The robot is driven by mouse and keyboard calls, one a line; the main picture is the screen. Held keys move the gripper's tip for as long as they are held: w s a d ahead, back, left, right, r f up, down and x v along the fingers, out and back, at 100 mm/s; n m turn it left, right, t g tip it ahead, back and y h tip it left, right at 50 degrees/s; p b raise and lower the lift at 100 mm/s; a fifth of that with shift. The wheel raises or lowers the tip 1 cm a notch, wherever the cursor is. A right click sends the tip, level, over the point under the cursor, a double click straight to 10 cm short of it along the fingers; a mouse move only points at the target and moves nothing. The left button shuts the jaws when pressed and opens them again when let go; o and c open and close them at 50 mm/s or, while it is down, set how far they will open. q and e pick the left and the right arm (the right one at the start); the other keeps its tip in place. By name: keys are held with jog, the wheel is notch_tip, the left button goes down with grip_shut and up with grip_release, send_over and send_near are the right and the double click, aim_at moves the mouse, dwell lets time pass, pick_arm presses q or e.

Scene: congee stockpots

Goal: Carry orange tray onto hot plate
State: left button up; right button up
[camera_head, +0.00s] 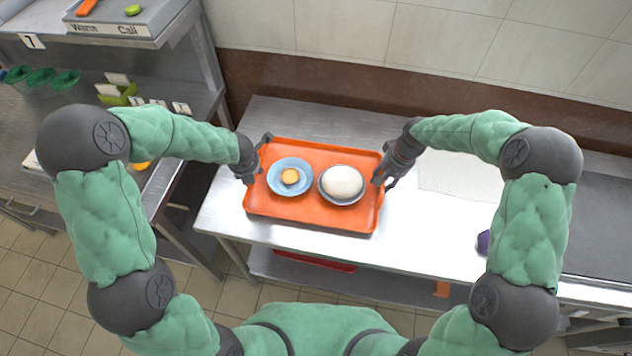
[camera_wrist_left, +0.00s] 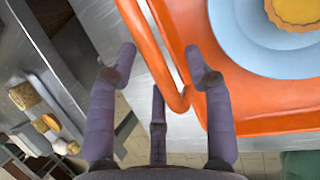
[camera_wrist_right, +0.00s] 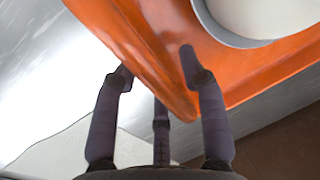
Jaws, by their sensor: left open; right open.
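The orange tray (camera_head: 300,225) lies on the steel table. It carries a blue plate with a small yellow round item (camera_head: 290,176) and a dark-rimmed bowl with a white domed food (camera_head: 342,182). My left gripper (camera_head: 256,160) is open at the tray's left side; its fingers straddle the orange rim in the left wrist view (camera_wrist_left: 160,60). My right gripper (camera_head: 384,178) is open at the tray's right side; the orange edge lies between its fingers in the right wrist view (camera_wrist_right: 155,65). I cannot tell for sure which surface is the hot plate.
The steel table (camera_head: 225,215) has free room right of the tray, with a pale ribbed mat (camera_head: 460,178) and a purple object (camera_head: 484,242). A dark flat surface (camera_head: 602,225) is at far right.

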pick_arm(q)
grip_shut()
pick_arm(e)
grip_shut()
jog(key=shift+w+r, duration=0.1)
jog(key=shift+r, duration=0.05)
pick_arm(q)
jog(key=shift+r, duration=0.15)
pick_arm(e)
jog(key=shift+r, duration=0.1)
